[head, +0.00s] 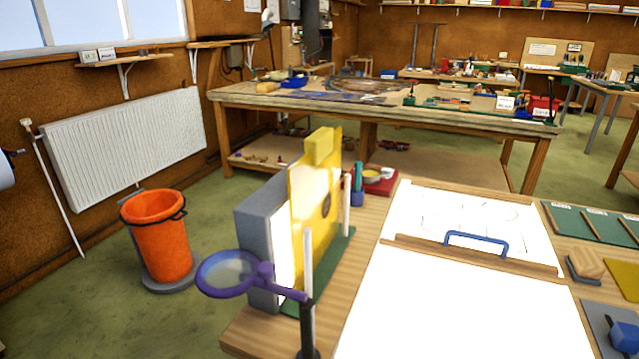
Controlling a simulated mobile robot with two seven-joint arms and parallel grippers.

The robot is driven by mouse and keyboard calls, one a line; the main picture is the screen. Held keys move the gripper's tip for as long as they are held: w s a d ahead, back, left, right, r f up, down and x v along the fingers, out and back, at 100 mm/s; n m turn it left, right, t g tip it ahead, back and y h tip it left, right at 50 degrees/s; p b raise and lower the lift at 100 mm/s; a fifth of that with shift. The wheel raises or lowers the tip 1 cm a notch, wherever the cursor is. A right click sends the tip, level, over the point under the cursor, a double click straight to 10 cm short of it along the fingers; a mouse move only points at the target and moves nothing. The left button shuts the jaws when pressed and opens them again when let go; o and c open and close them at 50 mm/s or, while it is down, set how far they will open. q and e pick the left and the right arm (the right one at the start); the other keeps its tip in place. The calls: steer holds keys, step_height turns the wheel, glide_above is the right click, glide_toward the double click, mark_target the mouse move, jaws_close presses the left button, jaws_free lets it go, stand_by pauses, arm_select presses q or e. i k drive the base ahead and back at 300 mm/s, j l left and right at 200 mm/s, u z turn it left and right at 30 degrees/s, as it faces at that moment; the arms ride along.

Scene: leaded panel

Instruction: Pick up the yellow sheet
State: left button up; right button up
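The yellow sheet (326,222) stands upright at the left end of the near wooden bench, beside a grey box with a bright white face (262,240). A dark spot shows on the sheet. A yellow block (320,147) sits at its top edge. The sheet's lower front part is partly hidden behind a white upright rod (307,262). Neither of my grippers is in view.
A purple-rimmed magnifier (227,273) juts out in front of the grey box. An orange bucket (160,240) stands on the floor at left. A large workbench (300,106) stands behind.

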mark_target(314, 181)
steer(key=i+j+z, duration=0.1)
steer(key=z, duration=1.35)
steer(key=j+z, duration=0.4)
steer(key=k+j+z, duration=0.1)
steer(key=j+z, duration=0.25)
steer(key=j, duration=0.15)
steer(key=k+j+z, duration=0.15)
steer(key=j+z, duration=0.25)
steer(key=k+j+z, duration=0.2)
steer(key=j+z, duration=0.15)
steer(key=j, duration=0.1)
